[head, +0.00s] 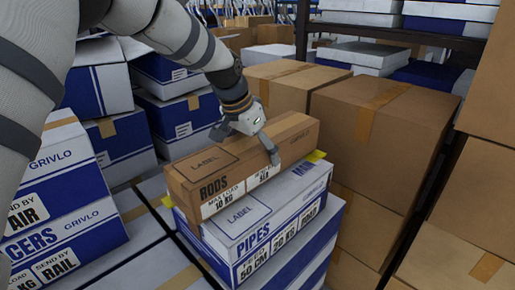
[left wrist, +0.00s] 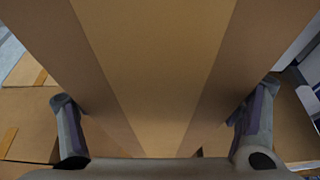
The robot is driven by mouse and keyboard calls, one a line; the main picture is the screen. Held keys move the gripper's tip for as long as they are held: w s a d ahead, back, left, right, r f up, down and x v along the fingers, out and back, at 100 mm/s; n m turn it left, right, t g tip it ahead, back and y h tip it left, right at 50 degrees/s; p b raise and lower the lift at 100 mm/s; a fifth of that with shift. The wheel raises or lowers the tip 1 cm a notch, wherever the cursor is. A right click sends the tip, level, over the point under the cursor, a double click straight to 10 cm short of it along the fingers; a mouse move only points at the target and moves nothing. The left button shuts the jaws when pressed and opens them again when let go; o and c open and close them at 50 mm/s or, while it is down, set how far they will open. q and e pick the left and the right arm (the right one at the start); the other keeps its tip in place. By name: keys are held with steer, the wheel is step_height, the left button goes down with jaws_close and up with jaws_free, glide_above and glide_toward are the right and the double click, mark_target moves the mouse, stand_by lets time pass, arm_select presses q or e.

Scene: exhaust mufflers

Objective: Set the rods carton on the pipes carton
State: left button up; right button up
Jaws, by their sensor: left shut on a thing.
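The rods carton (head: 217,172) is a long brown box with white labels. My left gripper (head: 268,140) is shut across it from above, with one finger showing on its near long side. In the left wrist view the brown carton (left wrist: 155,60) fills the space between the two fingers (left wrist: 160,130). The pipes carton (head: 272,222) is a white and blue box directly below. The rods carton lies lengthwise over its back part, roughly level. I cannot tell whether they touch or a small gap remains. Yellow marks show at the pipes carton's top edges. My right gripper is not in view.
Large brown cartons (head: 370,130) stand close on the right and behind. White and blue Grivlo cartons (head: 68,220) are stacked at the left. More blue cartons (head: 180,118) stand behind. A shelf (head: 400,32) with boxes is at the back.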

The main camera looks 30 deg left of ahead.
arm_select(q)
steer(key=shift+f, duration=0.1)
steer(key=o, duration=1.9)
steer(key=shift+f, duration=0.1)
steer(key=shift+s, duration=0.1)
steer(key=v, duration=1.2)
